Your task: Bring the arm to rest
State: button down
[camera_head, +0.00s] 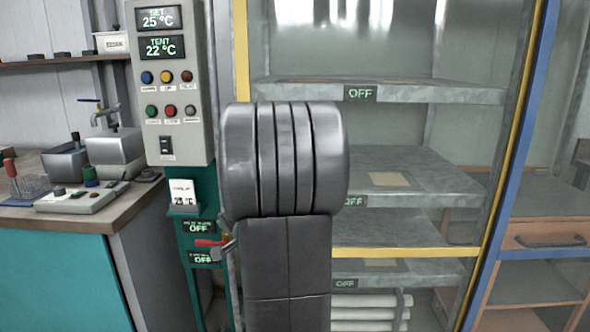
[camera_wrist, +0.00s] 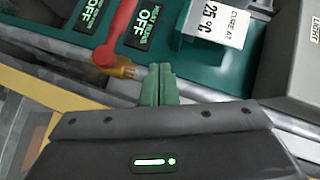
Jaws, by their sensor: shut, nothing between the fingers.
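My gripper (camera_wrist: 159,72) shows in the wrist view with its two green fingers together and nothing between them. It is in front of a green post that carries two displays reading OFF. A valve with a red handle (camera_wrist: 122,25) and a brass body sits just left of the fingertips; I cannot tell whether they touch. The red handle (camera_head: 208,242) shows beside the arm's left edge.
A control box (camera_head: 170,80) reads SET 25 °C and TENT 22 °C. A shelved cabinet (camera_head: 420,93) with a yellow-edged frame stands behind my arm, its displays reading OFF. A teal workbench (camera_head: 60,270) with small equipment is at left. An orange drawer unit (camera_head: 548,235) is at right.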

jog(key=shift+d+m+y, duration=0.3)
jog(key=shift+d, duration=0.05)
jog(key=shift+s, duration=0.15)
